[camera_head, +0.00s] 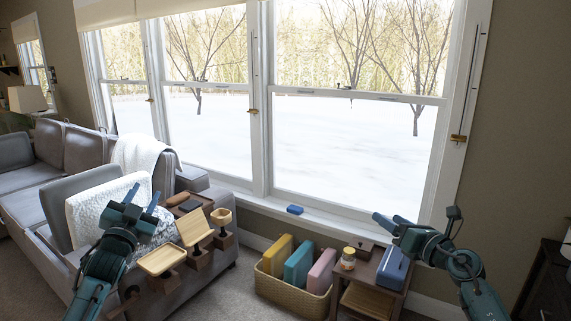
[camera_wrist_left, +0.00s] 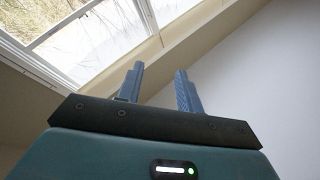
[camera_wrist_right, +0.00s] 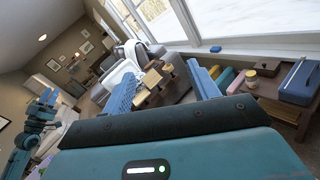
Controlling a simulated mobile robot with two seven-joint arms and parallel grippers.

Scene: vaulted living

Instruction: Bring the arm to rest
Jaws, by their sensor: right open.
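My left gripper (camera_head: 143,196) is raised at the left of the head view, in front of the sofa. In the left wrist view its two blue fingers (camera_wrist_left: 160,88) stand apart with nothing between them, against the wall and window. My right gripper (camera_head: 384,221) is raised at the right of the head view, in front of the window. In the right wrist view its fingers (camera_wrist_right: 163,88) are spread apart, and only distant furniture shows between them.
A grey sofa (camera_head: 85,148) with a white throw stands at left, with wooden trays (camera_head: 162,259) beside it. A woven basket (camera_head: 284,289) of coloured cases and a small wooden table with a blue case (camera_head: 393,269) and jar (camera_head: 348,258) stand below the window. A blue object (camera_head: 295,210) lies on the sill.

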